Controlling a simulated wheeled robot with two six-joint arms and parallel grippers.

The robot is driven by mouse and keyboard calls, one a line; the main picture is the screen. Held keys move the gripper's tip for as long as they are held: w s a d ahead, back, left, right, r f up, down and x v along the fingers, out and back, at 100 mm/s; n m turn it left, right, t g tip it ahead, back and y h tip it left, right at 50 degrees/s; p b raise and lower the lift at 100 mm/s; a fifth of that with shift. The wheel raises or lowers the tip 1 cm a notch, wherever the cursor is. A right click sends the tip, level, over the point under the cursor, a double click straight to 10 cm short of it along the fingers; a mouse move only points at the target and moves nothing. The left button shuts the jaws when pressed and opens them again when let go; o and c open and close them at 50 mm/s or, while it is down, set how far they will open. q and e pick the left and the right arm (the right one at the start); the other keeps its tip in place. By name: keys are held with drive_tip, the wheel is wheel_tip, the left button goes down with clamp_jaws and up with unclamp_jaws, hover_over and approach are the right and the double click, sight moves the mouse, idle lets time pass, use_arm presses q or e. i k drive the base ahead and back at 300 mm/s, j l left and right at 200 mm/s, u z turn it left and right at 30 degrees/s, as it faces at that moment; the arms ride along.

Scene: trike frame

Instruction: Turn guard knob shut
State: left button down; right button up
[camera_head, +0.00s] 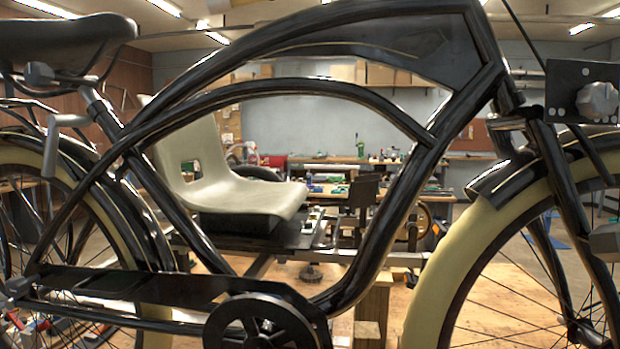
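A black trike frame with cream tyres fills the view. A long dark chain guard (150,287) runs along its lower left toward the round black chainring (262,325). A grey knob-like part (16,288) sits at the guard's left end, near the rear wheel hub. A larger faceted grey knob (597,101) is on a black plate (563,78) at the upper right. Another grey knob-like part (38,74) is under the saddle. I cannot tell for sure which is the guard knob, or how far any is turned. Neither of my grippers is in view.
The black saddle (65,38) is at the upper left and a cream seat (235,185) stands behind the frame tubes. The front wheel (450,270) takes up the right. Workbenches with small items stand behind. Wooden floor shows between the wheels.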

sight(17, 285)
drive_tip(key=u, duration=1.4)
